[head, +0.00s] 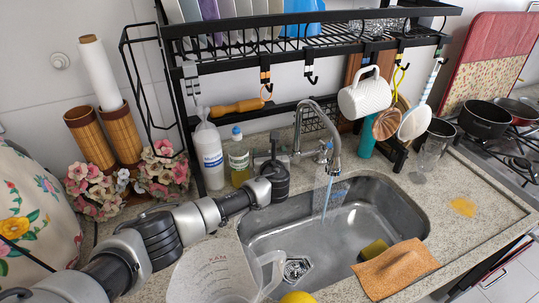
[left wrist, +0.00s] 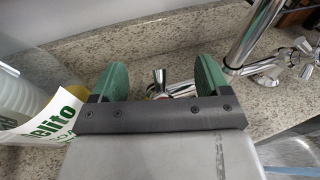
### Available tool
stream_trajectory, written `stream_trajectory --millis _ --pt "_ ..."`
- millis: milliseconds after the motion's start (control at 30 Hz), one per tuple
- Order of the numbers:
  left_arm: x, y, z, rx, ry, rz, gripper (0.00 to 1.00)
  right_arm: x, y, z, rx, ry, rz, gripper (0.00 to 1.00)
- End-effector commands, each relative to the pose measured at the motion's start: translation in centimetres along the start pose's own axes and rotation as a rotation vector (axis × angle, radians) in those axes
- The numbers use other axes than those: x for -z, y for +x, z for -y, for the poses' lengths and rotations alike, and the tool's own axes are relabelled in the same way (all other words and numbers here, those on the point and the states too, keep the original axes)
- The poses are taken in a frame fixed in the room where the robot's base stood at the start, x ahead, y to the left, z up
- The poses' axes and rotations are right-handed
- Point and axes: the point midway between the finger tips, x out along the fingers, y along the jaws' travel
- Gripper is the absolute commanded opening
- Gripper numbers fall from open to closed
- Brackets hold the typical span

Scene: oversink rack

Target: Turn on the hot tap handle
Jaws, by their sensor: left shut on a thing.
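The chrome faucet (head: 318,108) stands behind the sink, and a stream of water (head: 327,195) falls from its spout into the basin. The hot tap handle (left wrist: 160,78), the left chrome one, shows between the green fingertips of my left gripper (left wrist: 160,76). The gripper is shut on it; the contact itself is partly hidden. In the head view my left gripper (head: 273,152) reaches the left side of the faucet and covers this handle. The other tap handle (head: 326,149), with a blue mark, is clear of the gripper; it also shows in the left wrist view (left wrist: 304,52). My right gripper is not in view.
A white bottle (head: 209,155) and a soap bottle (head: 239,158) stand close left of the gripper. The black rack (head: 290,45) with hanging utensils is above. A clear measuring jug (head: 215,270) stands in front, and an orange cloth (head: 397,268) lies on the sink's front edge.

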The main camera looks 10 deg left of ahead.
Motion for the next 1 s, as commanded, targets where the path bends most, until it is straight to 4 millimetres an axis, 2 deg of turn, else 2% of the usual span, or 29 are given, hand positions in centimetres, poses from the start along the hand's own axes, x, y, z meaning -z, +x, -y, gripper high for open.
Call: stream_trajectory --millis 167,200,233,533,667,767,1000 --pt "-0.1 0.0 -0.1 -0.002 0.004 0.002 0.53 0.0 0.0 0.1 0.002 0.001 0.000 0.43" --pt "-0.1 0.0 -0.1 -0.002 0.004 0.002 0.78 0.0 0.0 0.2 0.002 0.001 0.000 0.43" --pt "-0.1 0.0 -0.1 -0.001 0.004 0.002 0.83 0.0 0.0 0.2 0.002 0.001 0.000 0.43" --pt "0.0 -0.1 0.0 0.000 0.002 0.000 0.83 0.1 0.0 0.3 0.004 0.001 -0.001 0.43" --pt "0.0 -0.7 0.1 0.003 0.002 -0.001 0.83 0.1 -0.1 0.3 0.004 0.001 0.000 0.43" --pt "0.0 -1.9 0.1 0.004 0.001 0.000 0.83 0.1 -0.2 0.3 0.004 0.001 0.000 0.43" --pt "0.1 -6.0 0.0 0.004 0.001 0.000 0.83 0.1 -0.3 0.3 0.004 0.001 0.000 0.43"
